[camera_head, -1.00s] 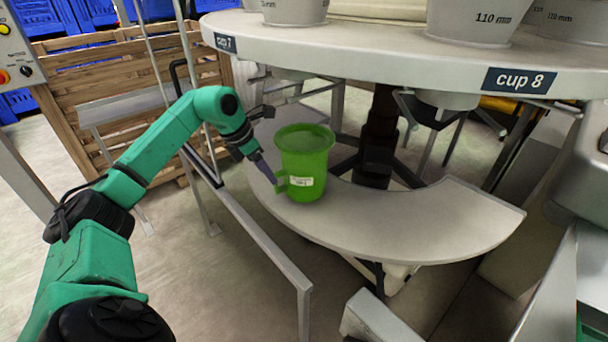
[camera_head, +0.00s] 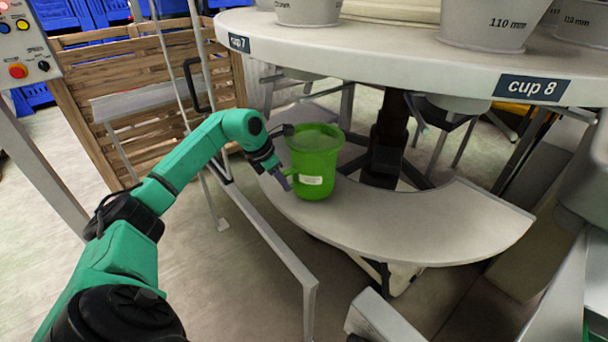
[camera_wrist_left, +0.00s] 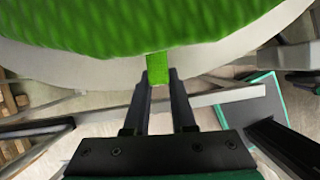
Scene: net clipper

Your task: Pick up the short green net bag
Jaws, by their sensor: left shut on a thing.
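The short green net bag (camera_head: 314,160) is a bright green, bucket-shaped bag with a white label low on its front. It stands upright at the left part of the curved grey shelf (camera_head: 420,225) in the head view. I cannot tell whether its base touches the shelf. My left gripper (camera_head: 287,180) is at the bag's lower left side, shut on its small green tab. In the left wrist view, the fingers (camera_wrist_left: 160,82) pinch that tab, and the bag's net wall (camera_wrist_left: 120,25) fills the top. My right gripper is not in view.
The round table (camera_head: 370,60) with grey cups overhangs the shelf, close above and behind the bag. A metal rail (camera_head: 265,235) runs along the shelf's left side. A wooden crate (camera_head: 140,80) stands behind. The shelf's right part is bare.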

